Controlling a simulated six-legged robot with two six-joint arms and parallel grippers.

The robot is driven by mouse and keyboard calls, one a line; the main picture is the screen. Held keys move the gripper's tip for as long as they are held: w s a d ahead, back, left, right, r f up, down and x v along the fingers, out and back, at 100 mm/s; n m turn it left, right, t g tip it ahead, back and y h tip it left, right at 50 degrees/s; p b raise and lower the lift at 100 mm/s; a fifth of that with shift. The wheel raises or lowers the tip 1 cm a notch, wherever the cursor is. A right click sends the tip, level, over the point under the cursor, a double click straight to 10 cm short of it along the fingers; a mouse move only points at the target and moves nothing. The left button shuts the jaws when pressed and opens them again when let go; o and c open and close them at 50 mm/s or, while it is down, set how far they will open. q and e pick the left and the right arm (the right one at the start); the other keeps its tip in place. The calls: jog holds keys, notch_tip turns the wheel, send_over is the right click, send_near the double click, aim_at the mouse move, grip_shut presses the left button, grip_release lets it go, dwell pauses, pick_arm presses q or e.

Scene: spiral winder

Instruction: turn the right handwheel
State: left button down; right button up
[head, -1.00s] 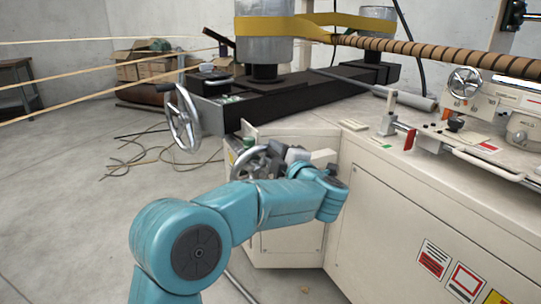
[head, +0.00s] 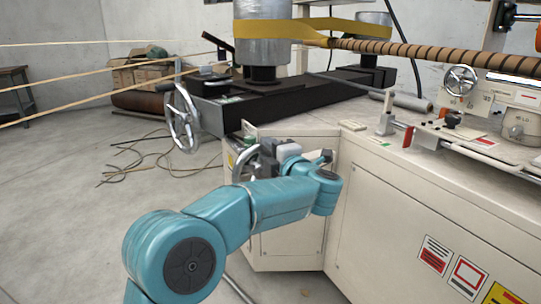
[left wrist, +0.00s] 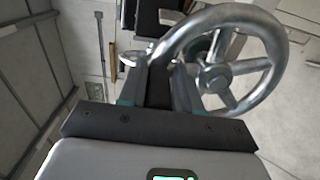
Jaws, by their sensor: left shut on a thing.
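A metal handwheel (head: 239,166) sits at the near corner of the cream machine, partly hidden by my left gripper. In the left wrist view this spoked silver wheel (left wrist: 272,62) fills the upper right. My left gripper (left wrist: 160,72) is shut on its rim, at the left side of the wheel in that view. In the head view the fingertips are hidden. A larger silver handwheel (head: 181,117) stands untouched to the left, on the end of the black beam. A small handwheel (head: 461,80) is on the carriage at right. My right gripper is not in view.
The cream machine cabinet (head: 400,215) fills the right side. A black beam (head: 300,98) carries drums with a yellow belt (head: 310,28). Loose cables (head: 140,155) lie on the floor, and cords stretch across the upper left.

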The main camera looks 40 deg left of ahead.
pick_arm(q)
jog(key=shift+r, duration=0.4)
jog(key=c, duration=0.9)
grip_release()
jog(key=shift+f, duration=0.1)
jog(key=shift+s+d, duration=0.1)
jog(key=p+v, duration=0.3)
jog(key=v, duration=1.3)
jog(key=shift+f, duration=0.1)
